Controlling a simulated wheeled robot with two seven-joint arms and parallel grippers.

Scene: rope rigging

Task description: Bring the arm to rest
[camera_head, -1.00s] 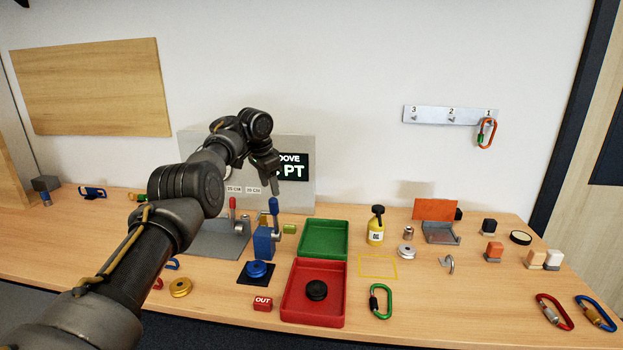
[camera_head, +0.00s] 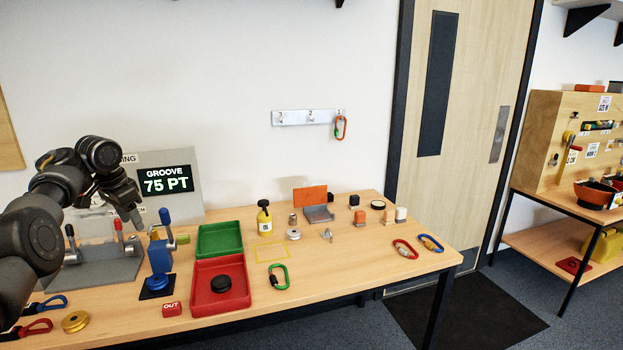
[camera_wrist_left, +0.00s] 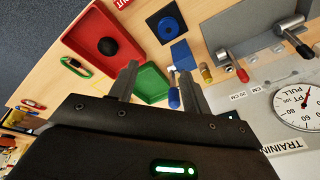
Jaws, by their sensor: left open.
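My left arm comes in from the left in the head view, and its gripper (camera_head: 138,222) hangs above the blue block with the blue-handled lever (camera_head: 165,218). In the left wrist view the two fingers of this gripper (camera_wrist_left: 160,88) stand apart with nothing held between them. Beyond them show the green tray (camera_wrist_left: 150,84), the red tray (camera_wrist_left: 92,28) and the blue lever tip (camera_wrist_left: 174,98). My right gripper is in neither view.
The grey panel's screen (camera_head: 166,181) reads GROOVE 75 PT. A red tray (camera_head: 243,300) holds a black disc (camera_head: 221,284); a green tray (camera_head: 220,238) adjoins it. Carabiners lie on the table (camera_head: 330,285). An orange carabiner (camera_head: 340,127) hangs on the wall rack. A shelf bench (camera_head: 560,205) stands right.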

